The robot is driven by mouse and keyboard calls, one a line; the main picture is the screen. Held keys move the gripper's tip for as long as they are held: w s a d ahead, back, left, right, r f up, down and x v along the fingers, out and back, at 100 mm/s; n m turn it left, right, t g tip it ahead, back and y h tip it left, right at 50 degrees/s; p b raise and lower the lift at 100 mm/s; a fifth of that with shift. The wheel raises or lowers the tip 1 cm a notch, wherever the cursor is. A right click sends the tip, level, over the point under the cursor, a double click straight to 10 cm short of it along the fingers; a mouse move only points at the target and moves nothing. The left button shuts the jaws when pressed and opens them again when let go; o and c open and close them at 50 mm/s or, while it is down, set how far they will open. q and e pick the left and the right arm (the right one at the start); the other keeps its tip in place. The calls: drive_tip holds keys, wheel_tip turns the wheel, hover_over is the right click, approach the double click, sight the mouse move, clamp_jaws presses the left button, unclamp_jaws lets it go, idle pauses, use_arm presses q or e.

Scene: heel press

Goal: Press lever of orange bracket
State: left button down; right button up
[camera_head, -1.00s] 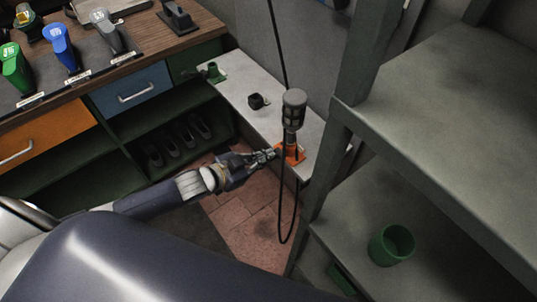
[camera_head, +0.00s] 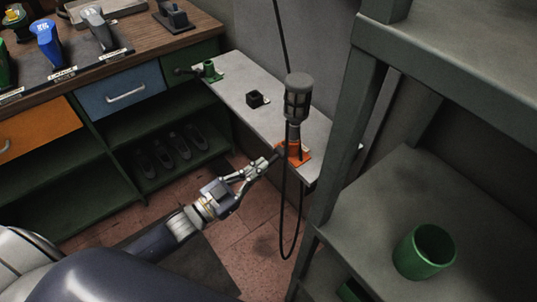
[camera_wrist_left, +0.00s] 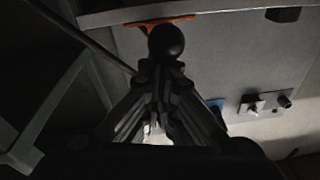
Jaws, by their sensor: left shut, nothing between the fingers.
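The orange bracket (camera_head: 301,155) sits at the near edge of the grey bench, with a grey tool with a caged head (camera_head: 297,98) standing in it. In the left wrist view the bracket shows as a thin orange strip (camera_wrist_left: 177,19). A dark round knob (camera_wrist_left: 166,41), which looks like the lever's end, is right in front of my left fingertips. My left gripper (camera_head: 269,160) is shut and empty, just left of the bracket; it also shows in the wrist view (camera_wrist_left: 161,66). I cannot tell whether the tips touch the knob. My right gripper is out of view.
A black cable (camera_head: 284,225) loops down beside the bracket. A grey shelf unit (camera_head: 440,70) stands close on the right, with a green cup (camera_head: 424,251) on it. A small black block (camera_head: 255,98) and a green bracket (camera_head: 209,70) are farther along the bench.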

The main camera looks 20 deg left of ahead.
use_arm(q)
drive_tip(key=shift+f+b, duration=0.35)
drive_tip(key=shift+f, duration=0.7)
drive_tip(key=shift+r, duration=0.1)
